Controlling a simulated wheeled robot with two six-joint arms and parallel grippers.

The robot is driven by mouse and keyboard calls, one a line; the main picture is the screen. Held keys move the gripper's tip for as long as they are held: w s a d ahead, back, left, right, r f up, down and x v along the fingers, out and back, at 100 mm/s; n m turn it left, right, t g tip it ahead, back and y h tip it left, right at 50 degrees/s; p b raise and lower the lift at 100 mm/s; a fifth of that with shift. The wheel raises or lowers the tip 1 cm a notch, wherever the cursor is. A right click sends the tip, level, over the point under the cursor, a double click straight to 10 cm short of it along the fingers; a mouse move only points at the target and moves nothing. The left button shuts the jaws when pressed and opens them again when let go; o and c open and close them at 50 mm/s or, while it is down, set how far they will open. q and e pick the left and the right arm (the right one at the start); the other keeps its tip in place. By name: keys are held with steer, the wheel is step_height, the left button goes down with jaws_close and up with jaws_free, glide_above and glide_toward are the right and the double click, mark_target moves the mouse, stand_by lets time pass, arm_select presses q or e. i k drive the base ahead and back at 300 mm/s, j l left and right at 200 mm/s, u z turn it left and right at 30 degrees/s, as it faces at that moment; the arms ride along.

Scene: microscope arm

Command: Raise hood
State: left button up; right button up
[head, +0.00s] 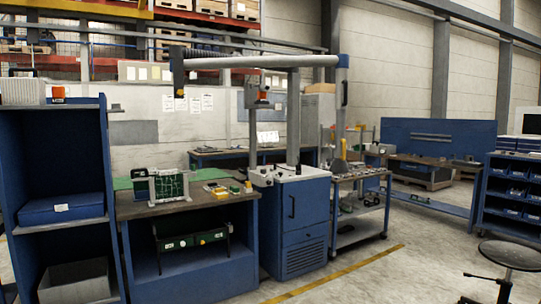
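A long grey boom (262,62) lies roughly level, high above the workbench, on a grey upright post (293,118). The post rises from a blue cabinet (302,222) with a pale top. At the boom's left end a dark head (178,72) hangs down with a small orange tip, well above the bench. It is the likeliest hood, but I cannot tell for sure. A second upright part (341,100) with a dark handle hangs at the boom's right end. Neither of my grippers is in view.
A wooden-topped workbench (185,206) holds a green circuit board in a frame (169,186). A blue shelf unit (55,125) stands at the left. A cart (360,178) stands right of the cabinet, and a round stool (512,254) at front right. The floor (420,265) between is clear.

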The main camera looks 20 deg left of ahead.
mark_target(339, 165)
steer(key=u, duration=0.25)
steer(key=i+u, duration=0.15)
steer(key=i, duration=0.6)
steer(key=i+u, duration=0.15)
steer(key=i, duration=0.6)
steer(key=i+l+u, duration=0.15)
steer(key=i, duration=0.55)
